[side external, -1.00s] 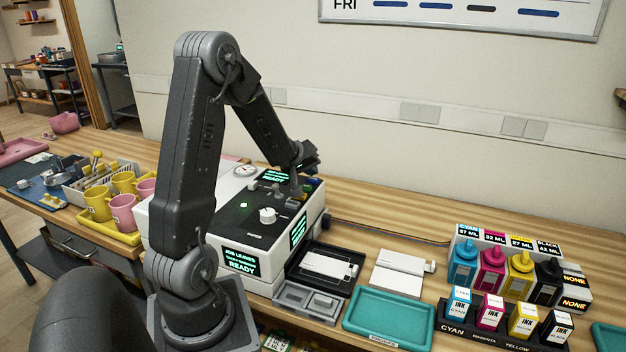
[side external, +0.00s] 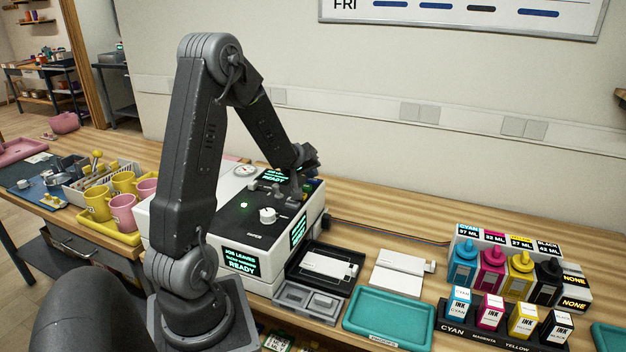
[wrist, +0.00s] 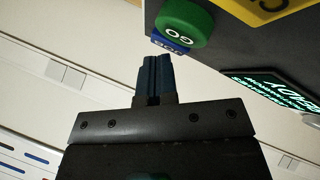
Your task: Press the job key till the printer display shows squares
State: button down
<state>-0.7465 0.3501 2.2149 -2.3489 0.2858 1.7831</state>
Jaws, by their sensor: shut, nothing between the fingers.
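The printer (side external: 222,205) is a white box with a dark top. Its front display (side external: 240,262) is lit with "JOB LEAVES" and "READY", and its top display (side external: 272,180) also reads "READY"; I see no squares. In the wrist view the blue job key (wrist: 167,42) is partly hidden behind the round green GO key (wrist: 185,24). My gripper (wrist: 154,62) is shut and empty, its tips just short of the job key in the picture; I cannot tell whether they touch. In the side view my gripper (side external: 295,190) hangs over the printer's far right part.
A yellow key (wrist: 258,8) is next to the GO key. A white knob (side external: 267,215) stands on the printer top. Mugs (side external: 98,203) stand left of the printer. A black tray (side external: 322,268), a teal tray (side external: 388,318) and ink bottles (side external: 490,270) are to the right.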

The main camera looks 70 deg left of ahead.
aim_at(311, 180)
dwell(0.4)
jog(key=shift+r, duration=0.8)
jog(key=shift+r, duration=2.5)
